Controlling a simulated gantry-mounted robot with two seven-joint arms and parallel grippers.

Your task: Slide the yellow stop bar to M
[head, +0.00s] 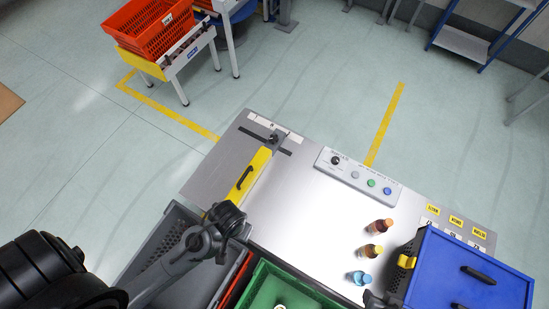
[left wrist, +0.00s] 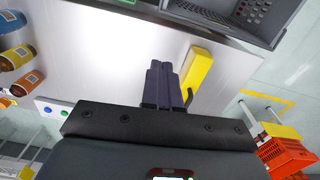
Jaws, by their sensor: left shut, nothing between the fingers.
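The yellow stop bar (head: 252,172) lies across the left part of the metal bench, with a black handle (head: 244,178) on top. Its far end meets a dark slot (head: 263,141) beside a white scale strip (head: 270,127); the letters on the strip are too small to read. My left gripper (head: 226,216) is over the bar's near end. In the left wrist view my left gripper (left wrist: 163,85) is shut and empty, with the yellow stop bar (left wrist: 198,70) just right of the fingers. I cannot tell whether they touch. My right gripper is not identifiable.
A control box (head: 358,175) with buttons stands at the bench's back. Several bottles (head: 371,251) stand to the right, by a blue lidded tote (head: 470,265). Grey (head: 168,232) and green (head: 254,290) totes line the near edge. The bench middle is clear.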

